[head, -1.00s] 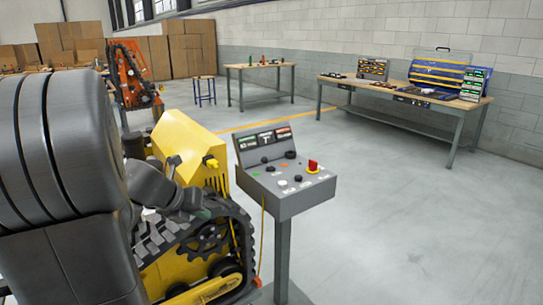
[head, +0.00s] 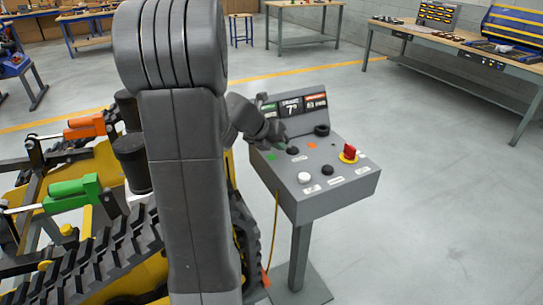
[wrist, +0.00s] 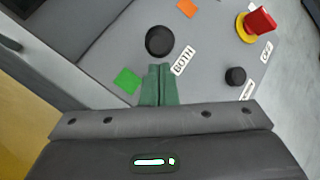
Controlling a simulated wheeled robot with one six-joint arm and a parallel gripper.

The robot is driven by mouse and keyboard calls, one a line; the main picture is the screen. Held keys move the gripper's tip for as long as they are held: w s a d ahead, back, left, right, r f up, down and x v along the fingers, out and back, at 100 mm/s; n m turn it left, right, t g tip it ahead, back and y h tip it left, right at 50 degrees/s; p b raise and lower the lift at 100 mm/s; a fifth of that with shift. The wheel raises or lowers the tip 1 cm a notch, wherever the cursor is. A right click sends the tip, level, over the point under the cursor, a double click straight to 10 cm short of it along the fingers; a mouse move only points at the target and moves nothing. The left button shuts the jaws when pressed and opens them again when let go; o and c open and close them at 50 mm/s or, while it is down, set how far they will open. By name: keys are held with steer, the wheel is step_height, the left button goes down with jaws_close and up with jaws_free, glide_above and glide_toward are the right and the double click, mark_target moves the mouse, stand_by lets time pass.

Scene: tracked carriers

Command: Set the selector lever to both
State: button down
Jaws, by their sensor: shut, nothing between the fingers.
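The control box (head: 335,190) stands on a post with a sloped top panel. A black round-topped lever (head: 292,151) stands on it between a green patch (head: 270,156) and an orange patch (head: 311,144). In the wrist view the lever top (wrist: 159,41) is just ahead of my gripper (wrist: 160,68). A "BOTH" label (wrist: 184,60) lies beside the green fingertips. My fingers are together and empty, close to the lever; I cannot tell whether they touch it. The lever's lean is unclear from above. In the head view my arm partly hides the panel's left side.
A red knob on a yellow base (head: 349,153), a white button (head: 304,178) and a black knob (head: 327,169) sit on the panel. A small display (head: 292,107) stands behind. The yellow tracked carrier (head: 110,235) is at the left. The floor to the right is clear.

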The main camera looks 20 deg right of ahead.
steer(key=shift+d+r+p, duration=0.1)
steer(key=shift+r+p, duration=0.25)
steer(key=shift+p, duration=0.35)
steer(key=shift+d+r+y+p, duration=0.35)
steer(key=shift+y+p, duration=0.45)
steer(key=shift+p, duration=1.55)
steer(key=shift+d+r+p, duration=0.1)
steer(key=shift+d+p, duration=0.05)
steer(key=shift+p, duration=0.45)
steer(key=shift+d+r+p, duration=0.15)
steer(key=shift+d+p, duration=0.05)
steer(key=shift+p, duration=0.35)
steer(key=shift+w+d+r+p, duration=0.1)
steer(key=shift+d+r+p, duration=0.1)
steer(key=shift+d+p, duration=0.4)
steer(key=shift+d+r+p, duration=0.2)
steer(key=shift+d+p, duration=0.4)
steer(key=shift+p, duration=0.4)
steer(key=shift+w+r, duration=0.1)
steer(key=shift+r, duration=0.05)
